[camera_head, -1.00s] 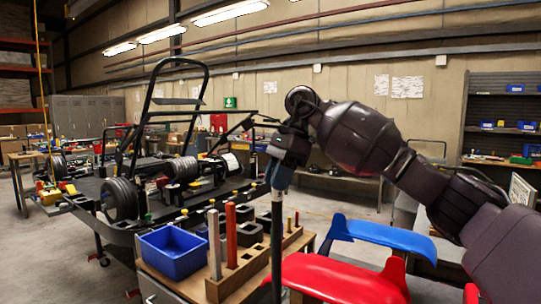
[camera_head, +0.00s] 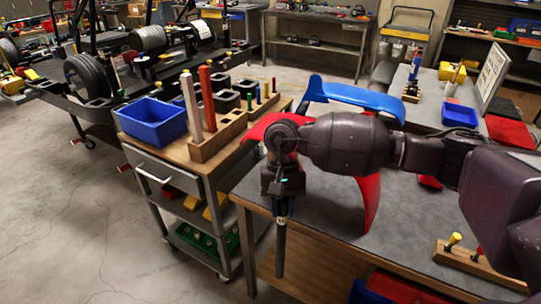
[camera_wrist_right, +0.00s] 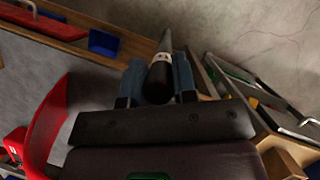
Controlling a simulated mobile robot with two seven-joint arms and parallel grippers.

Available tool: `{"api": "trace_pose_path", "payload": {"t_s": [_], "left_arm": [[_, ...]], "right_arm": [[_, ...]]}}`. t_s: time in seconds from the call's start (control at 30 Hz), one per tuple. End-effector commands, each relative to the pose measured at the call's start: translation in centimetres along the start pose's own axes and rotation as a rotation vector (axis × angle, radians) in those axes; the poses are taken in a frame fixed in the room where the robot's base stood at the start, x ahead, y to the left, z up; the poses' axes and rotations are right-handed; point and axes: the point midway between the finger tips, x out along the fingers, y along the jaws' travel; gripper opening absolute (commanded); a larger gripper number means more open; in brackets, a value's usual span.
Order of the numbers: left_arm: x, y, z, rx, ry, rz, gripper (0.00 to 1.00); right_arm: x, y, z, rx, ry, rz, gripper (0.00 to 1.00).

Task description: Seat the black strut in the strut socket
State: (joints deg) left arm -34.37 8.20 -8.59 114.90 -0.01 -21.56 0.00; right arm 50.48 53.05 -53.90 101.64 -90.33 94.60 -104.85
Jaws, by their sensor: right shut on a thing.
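My right gripper (camera_head: 283,200) points down and is shut on the black strut (camera_head: 281,250). The strut hangs nearly upright in front of the grey table's left edge, clear of the floor. In the right wrist view the strut (camera_wrist_right: 160,78), dark with a pale band, sits between the blue-grey fingers of the right gripper (camera_wrist_right: 158,85). I cannot tell which opening is the strut socket. A wooden rack (camera_head: 216,146) on the cart holds a white and a red rod, with an empty-looking place at its front. My left gripper is not in view.
A blue bin (camera_head: 152,121) and several black blocks stand on the wooden-topped cart (camera_head: 186,160). The grey table (camera_head: 325,200) carries a red curved panel (camera_head: 369,195), a blue panel (camera_head: 350,95) and a small peg rack (camera_head: 475,265). Floor at left is clear.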

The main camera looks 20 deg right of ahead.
Motion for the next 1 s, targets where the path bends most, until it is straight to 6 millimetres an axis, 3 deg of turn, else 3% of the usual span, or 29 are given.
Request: {"api": "trace_pose_path", "payload": {"t_s": [0.2, 0.47, 0.73, 1.0], "left_arm": [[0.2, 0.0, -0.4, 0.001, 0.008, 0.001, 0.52], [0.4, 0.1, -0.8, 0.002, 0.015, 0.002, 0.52], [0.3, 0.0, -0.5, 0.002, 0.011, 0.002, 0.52], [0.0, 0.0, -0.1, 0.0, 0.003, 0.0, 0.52]], "right_arm": [[5.2, 0.9, 0.1, -0.142, -0.001, 0.058, 0.0], [9.9, 1.7, 0.1, -0.272, 0.0, 0.113, 0.0], [12.7, 2.1, 0.1, -0.349, 0.0, 0.144, 0.0], [12.5, 1.9, 0.1, -0.348, 0.001, 0.14, 0.0]]}}
